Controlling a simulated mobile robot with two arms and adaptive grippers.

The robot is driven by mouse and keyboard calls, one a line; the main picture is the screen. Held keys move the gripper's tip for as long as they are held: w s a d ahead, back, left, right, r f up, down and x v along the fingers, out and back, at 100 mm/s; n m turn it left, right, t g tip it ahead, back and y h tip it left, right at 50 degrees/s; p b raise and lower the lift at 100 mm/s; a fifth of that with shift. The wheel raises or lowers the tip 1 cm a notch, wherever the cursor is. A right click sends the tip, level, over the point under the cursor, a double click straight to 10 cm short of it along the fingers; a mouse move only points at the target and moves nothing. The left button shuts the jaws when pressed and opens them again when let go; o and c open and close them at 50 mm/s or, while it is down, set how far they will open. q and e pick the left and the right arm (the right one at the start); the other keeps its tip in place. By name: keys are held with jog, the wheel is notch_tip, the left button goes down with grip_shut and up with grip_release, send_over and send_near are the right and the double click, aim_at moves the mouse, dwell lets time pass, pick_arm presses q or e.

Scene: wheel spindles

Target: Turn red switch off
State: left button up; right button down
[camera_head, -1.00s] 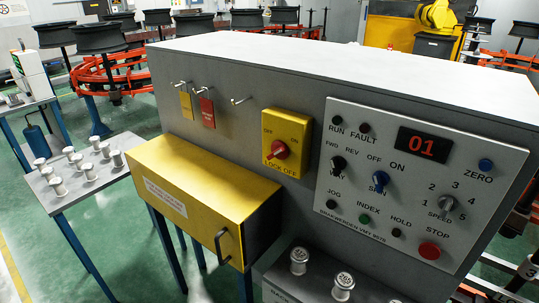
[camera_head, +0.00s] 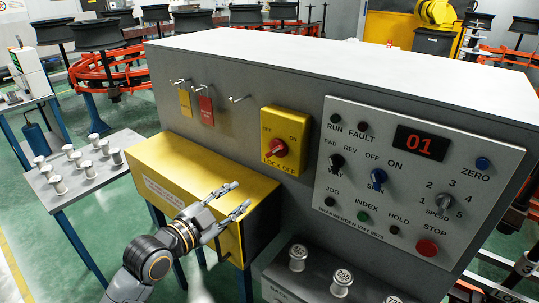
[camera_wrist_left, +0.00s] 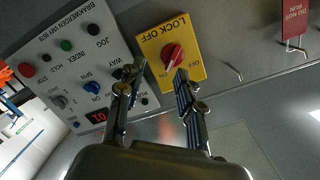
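The red switch (camera_head: 278,148) is a red rotary knob on a yellow plate (camera_head: 284,128) marked OFF, ON and LOCK OFF, on the grey cabinet front. In the left wrist view the red knob (camera_wrist_left: 172,56) shows ahead of the fingers, its light-edged handle slanting toward the ON lettering. My left gripper (camera_head: 243,197) is in front of the cabinet, over the yellow box, below and left of the switch. Its two fingers (camera_wrist_left: 160,82) are apart with nothing between them, and they do not touch the knob. My right gripper is not in view.
A yellow box (camera_head: 200,170) juts out below the switch. A control panel (camera_head: 400,185) with knobs and buttons is to the right. Hooks with yellow and red tags (camera_head: 206,110) are to the left. Metal spindles (camera_head: 298,257) stand on a ledge below.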

aim_at(273, 153)
pick_arm(q)
jog(key=shift+m+t+h, duration=0.4)
jog(key=shift+m+h, duration=0.1)
jog(key=r+p+x, duration=0.1)
jog(key=x, duration=0.4)
jog(key=r+p+x, duration=0.1)
jog(key=x, duration=0.4)
jog(key=r+p+x, duration=0.1)
jog(key=x, duration=0.4)
jog(key=shift+w+a+r+p, duration=0.2)
jog(key=shift+w+a+p, duration=0.15)
jog(key=shift+w+p, duration=0.05)
grip_shut()
